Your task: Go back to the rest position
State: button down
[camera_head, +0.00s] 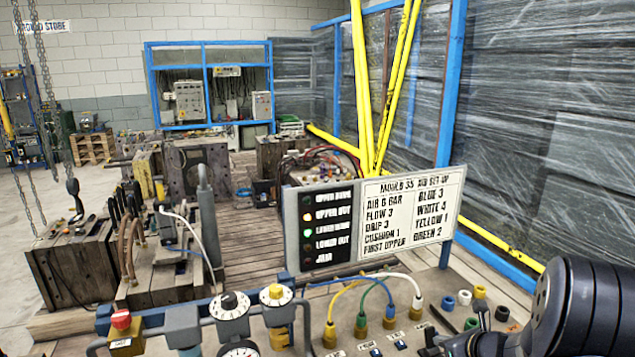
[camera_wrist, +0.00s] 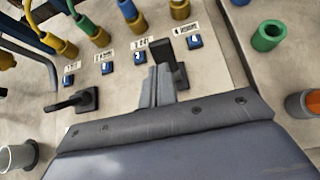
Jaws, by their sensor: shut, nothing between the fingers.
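My gripper (camera_wrist: 157,86) shows in the wrist view as narrow grey fingers, shut, above the pale panel top (camera_wrist: 225,50). Nothing shows between the fingers. A black lever (camera_wrist: 166,54) stands just beyond the fingertips; I cannot tell whether they touch it. A second black lever (camera_wrist: 75,101) lies to the left, apart from the fingers. In the head view my dark arm fills the lower right corner, low over the panel, and hides part of it.
Yellow, blue, green and white hoses (camera_head: 375,285) rise from brass fittings. Loose coloured caps (camera_head: 464,297) stand nearby. Behind is a sign board (camera_head: 411,208) with a lamp column, one lamp green. Gauges and knobs (camera_head: 230,305) line the front left. Moulds (camera_head: 75,255) stand beyond.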

jog(key=shift+s+d+f+t+y+b, duration=0.25)
jog(key=shift+s+f+t+b, duration=0.5)
jog(key=shift+b, duration=1.3)
jog(key=b, duration=0.2)
jog(key=s+f+t+b, duration=0.1)
jog(key=b, duration=0.2)
jog(key=shift+d+f+t, duration=0.2)
jog(key=shift+d+t, duration=0.05)
jog(key=shift+d, duration=0.05)
jog(key=shift+y, duration=0.25)
jog(key=s, duration=0.1)
jog(key=s+d, duration=0.1)
jog(key=s+b, duration=0.1)
jog(key=shift+s+d+f, duration=0.3)
jog(key=shift+s+f, duration=0.05)
jog(key=shift+f, duration=0.05)
jog(key=v, duration=0.9)
jog(key=shift+s+a+r+n+g+y+p, duration=0.2)
jog(key=shift+s+a+n, duration=0.15)
jog(key=shift+a, duration=0.5)
jog(key=shift+s+a+r+n+g+y+p, duration=0.2)
jog(key=shift+a+n, duration=0.25)
jog(key=shift+a, duration=0.4)
jog(key=shift+s+a+r+n+g+p, duration=0.15)
jog(key=shift+s+a+n, duration=0.25)
jog(key=shift+a, duration=0.45)
